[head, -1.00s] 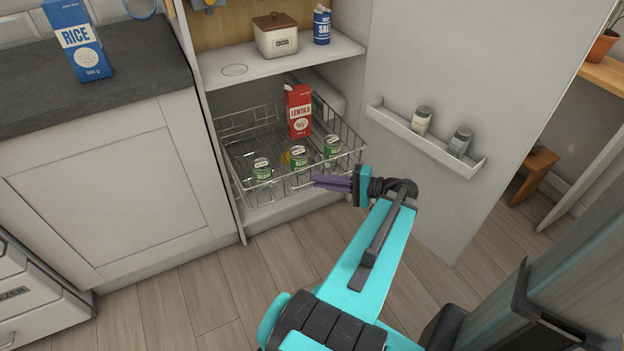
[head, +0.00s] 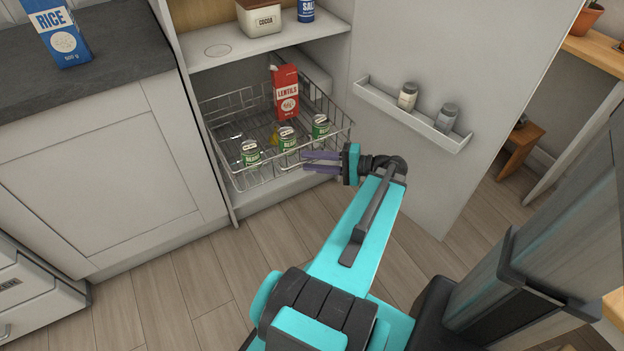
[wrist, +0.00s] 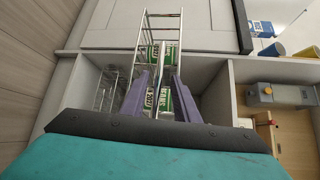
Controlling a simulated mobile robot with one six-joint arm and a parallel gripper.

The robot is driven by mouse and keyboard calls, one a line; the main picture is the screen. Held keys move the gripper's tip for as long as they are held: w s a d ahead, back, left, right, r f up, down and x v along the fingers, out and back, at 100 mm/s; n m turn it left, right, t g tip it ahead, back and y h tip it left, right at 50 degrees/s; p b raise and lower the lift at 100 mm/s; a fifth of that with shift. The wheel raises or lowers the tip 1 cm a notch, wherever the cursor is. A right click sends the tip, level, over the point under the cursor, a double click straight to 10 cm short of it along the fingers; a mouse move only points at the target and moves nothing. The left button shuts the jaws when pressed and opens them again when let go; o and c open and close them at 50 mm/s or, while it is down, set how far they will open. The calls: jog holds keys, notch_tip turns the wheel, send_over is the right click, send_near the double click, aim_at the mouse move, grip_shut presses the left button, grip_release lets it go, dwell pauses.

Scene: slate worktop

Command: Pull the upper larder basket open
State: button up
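The larder basket (head: 240,183) is a chrome wire basket under a white shelf, standing partly out of the cabinet. It holds a red lentils carton (head: 286,92) and several green cans (head: 287,139). My gripper (head: 305,162) is at the right part of the basket's front, with its two purple fingers spread apart. In the wrist view, the fingers (wrist: 160,85) show a clear gap, with basket wires (wrist: 162,13) and green cans beyond and between them. I cannot tell whether a finger touches the wire.
The open larder door (head: 430,190) at right carries a small rack (head: 420,127) with two jars. A cocoa tin (head: 260,17) and salt container (head: 306,10) stand on the shelf above. More wirework (wrist: 107,88) shows left in the wrist view. The floor in front is clear.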

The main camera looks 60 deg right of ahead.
jog(key=shift+r, duration=0.7)
notch_tip(320, 180, up, 2)
jog(key=shift+w+a+r+p, duration=0.1)
jog(key=shift+w+p, duration=0.05)
jog(key=shift+p, duration=0.25)
jog(key=shift+o, duration=1)
jog(key=shift+s+a+r, duration=0.1)
jog(key=shift+s+a, duration=0.85)
jog(key=shift+a, duration=0.3)
jog(key=shift+r+p, duration=0.15)
jog(key=shift+p, duration=0.4)
jog(key=shift+c, duration=0.2)
jog(key=shift+s+a+r+p, duration=0.1)
jog(key=shift+s+a+p, duration=0.3)
jog(key=shift+p, duration=0.5)
jog(key=shift+c, duration=0.8)
jog(key=s+a+p, duration=0.7)
jog(key=a+p, duration=0.2)
jog(key=p, duration=0.6)
jog(key=shift+s+a+r, duration=0.15)
jog(key=shift+r, duration=0.05)
